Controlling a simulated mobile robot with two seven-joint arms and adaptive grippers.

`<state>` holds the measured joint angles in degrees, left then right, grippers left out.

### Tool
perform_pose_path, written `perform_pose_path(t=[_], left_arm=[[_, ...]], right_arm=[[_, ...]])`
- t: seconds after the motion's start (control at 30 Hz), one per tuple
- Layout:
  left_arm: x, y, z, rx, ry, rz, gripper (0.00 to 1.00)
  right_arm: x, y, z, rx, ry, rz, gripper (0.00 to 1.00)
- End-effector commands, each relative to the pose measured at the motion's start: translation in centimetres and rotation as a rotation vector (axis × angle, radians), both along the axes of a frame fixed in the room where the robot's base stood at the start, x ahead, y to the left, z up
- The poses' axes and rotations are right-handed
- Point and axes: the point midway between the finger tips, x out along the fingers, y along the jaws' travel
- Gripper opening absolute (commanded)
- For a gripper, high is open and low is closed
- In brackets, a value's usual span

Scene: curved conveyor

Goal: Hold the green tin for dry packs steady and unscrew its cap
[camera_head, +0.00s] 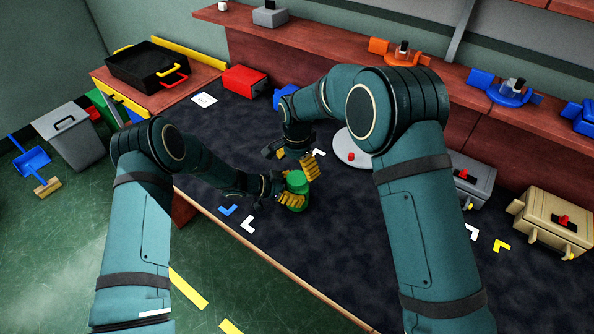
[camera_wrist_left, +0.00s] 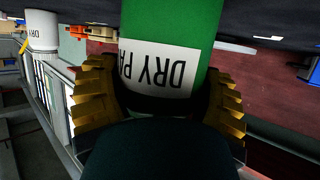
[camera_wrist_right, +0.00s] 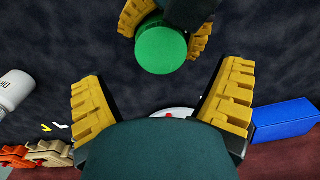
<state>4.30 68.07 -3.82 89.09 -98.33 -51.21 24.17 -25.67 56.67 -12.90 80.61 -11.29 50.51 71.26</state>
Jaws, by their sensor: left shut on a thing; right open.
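The green tin (camera_head: 293,203) stands near the front edge of the dark table in the head view. My left gripper (camera_head: 288,198) is shut around its side. In the left wrist view the tin (camera_wrist_left: 170,25) shows a white "DRY PA…" label between the yellow fingers. Its round green cap (camera_wrist_right: 161,50) is seen from above in the right wrist view and sits on the tin. My right gripper (camera_head: 300,160) is open and empty, just beyond and above the tin. Its spread fingers (camera_wrist_right: 160,100) are apart from the cap. The tin's lower part is partly hidden.
A white disc with a red knob (camera_head: 352,155) lies right of the grippers. A blue box (camera_wrist_right: 285,120) is behind them. A white labelled canister (camera_wrist_right: 12,90) shows at the right wrist view's left. Beige (camera_head: 556,222) and grey (camera_head: 474,182) boxes stand right.

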Motion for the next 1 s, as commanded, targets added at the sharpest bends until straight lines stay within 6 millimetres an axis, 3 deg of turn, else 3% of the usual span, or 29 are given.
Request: perform_pose_path(t=[0.13, 0.27, 0.73, 1.0], left_arm=[[0.0, 0.0, -0.1, 0.002, 0.001, 0.000, 0.00], [0.0, 0.0, -0.1, 0.002, 0.001, 0.000, 0.00], [0.0, 0.0, -0.1, 0.002, 0.001, 0.000, 0.00], [0.0, 0.0, -0.1, 0.002, 0.001, 0.000, 0.00]], right_arm=[[0.0, 0.1, 1.9, -0.001, -0.005, -0.142, 0.92], [0.0, 0.1, 2.4, 0.002, -0.004, -0.216, 0.92], [0.0, 0.0, -3.7, 0.003, -0.003, -0.226, 0.92], [0.0, 0.1, -5.2, 0.004, -0.005, -0.225, 0.92]])
